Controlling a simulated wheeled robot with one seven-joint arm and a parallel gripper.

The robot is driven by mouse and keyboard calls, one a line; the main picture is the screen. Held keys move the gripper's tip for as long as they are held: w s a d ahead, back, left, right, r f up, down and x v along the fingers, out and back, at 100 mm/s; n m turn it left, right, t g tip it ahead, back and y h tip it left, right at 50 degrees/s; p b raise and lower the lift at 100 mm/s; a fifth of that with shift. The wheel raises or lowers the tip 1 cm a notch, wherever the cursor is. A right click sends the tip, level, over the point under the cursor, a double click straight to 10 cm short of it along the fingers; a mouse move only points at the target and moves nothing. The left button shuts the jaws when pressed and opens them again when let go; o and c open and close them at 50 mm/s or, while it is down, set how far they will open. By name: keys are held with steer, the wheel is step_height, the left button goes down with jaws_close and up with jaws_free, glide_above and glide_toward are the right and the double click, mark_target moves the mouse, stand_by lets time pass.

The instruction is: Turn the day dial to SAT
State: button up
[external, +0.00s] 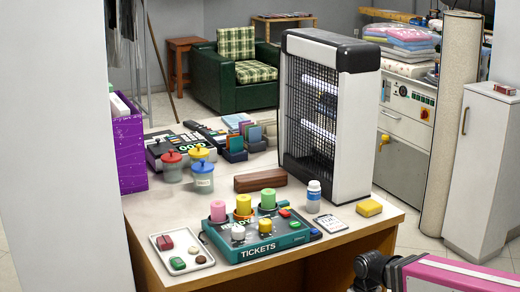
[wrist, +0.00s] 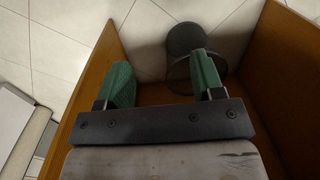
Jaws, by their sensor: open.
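A teal device labelled TICKETS (external: 278,245) sits near the front edge of the counter in the external view. No dial shows in the wrist view.
A bottle (external: 313,197), a small card (external: 331,223) and a yellow block (external: 369,208) lie right of the device. A white tray (external: 164,256) with small items is on its left. A tall grilled unit (external: 357,130) stands behind. A dark bin (wrist: 181,40) is below my gripper.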

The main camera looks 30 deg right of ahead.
steer(key=s+a+r+n+g+y, duration=0.1)
steer(key=s+a+n+g+y, duration=0.2)
steer(key=a, duration=1.4)
steer(key=w+a+r+n+h, duration=0.1)
steer(key=w+a+r+n, duration=0.1)
steer(key=a+r+n, duration=0.6)
steer(key=w+a+r+n+g+h, duration=0.15)
steer(key=a+n, duration=0.25)
steer(key=a, duration=0.7)
steer(key=w+a+r+n+t+h, duration=0.1)
steer(key=w+a+r+n, duration=0.2)
steer(key=a+r+n, duration=0.5)
step_height(320, 180, up, 21)
steer(key=n+t, duration=0.4)
steer(key=n, duration=0.2)
glide_above(238, 229)
steer(key=shift+g+h, duration=0.25)
step_height(238, 229, down, 11)
steer(key=shift+r, duration=0.1)
steer(key=shift+c, duration=0.3)
